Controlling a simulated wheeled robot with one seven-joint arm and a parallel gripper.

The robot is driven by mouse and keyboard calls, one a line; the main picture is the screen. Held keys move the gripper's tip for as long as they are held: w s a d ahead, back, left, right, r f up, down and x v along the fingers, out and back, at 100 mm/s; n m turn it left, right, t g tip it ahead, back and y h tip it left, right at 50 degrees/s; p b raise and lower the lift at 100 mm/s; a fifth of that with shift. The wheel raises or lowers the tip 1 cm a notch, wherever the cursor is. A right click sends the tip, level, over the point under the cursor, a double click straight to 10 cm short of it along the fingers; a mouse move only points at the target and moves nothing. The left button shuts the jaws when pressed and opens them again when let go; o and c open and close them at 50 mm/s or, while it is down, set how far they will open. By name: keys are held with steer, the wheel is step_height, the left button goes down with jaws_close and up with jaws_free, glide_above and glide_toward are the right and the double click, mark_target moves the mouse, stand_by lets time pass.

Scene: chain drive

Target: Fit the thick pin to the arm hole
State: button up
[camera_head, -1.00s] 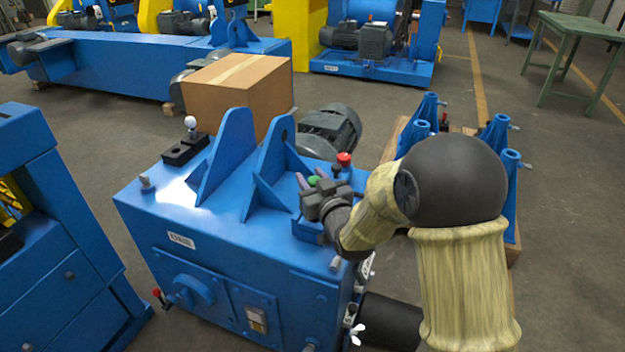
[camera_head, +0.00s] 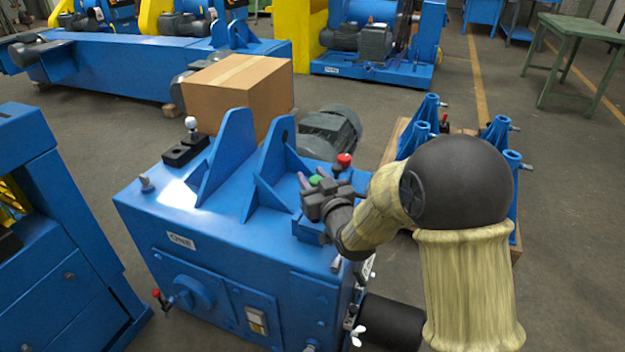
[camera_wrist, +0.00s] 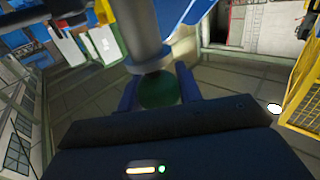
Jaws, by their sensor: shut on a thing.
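My gripper (camera_head: 312,177) is above the right part of the blue machine's top, shut on a pin with a green end (camera_head: 316,180), likely the thick pin. In the wrist view the pin shows as a grey cylinder (camera_wrist: 148,35) with a green round end (camera_wrist: 158,92) between my two fingers. Two upright blue plates stand on the machine; the right one (camera_head: 270,165) has a round hole near its top and is left of my gripper. The pin is apart from that hole in the head view. Its far end is hidden.
A red-knobbed part (camera_head: 344,160) stands close behind my gripper. A black block (camera_head: 186,150) with a white knob sits at the machine's left. A cardboard box (camera_head: 238,90) and a dark motor (camera_head: 330,130) are behind. Blue posts (camera_head: 420,110) stand at right.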

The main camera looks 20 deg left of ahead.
steer(key=shift+f+b, duration=1.15)
steer(key=shift+f, duration=0.05)
steer(key=shift+f+b, duration=0.3)
steer(key=shift+f+b, duration=0.55)
steer(key=shift+f, duration=0.05)
steer(key=shift+f, duration=0.25)
steer(key=shift+f+b, duration=1.05)
steer(key=shift+b, duration=0.2)
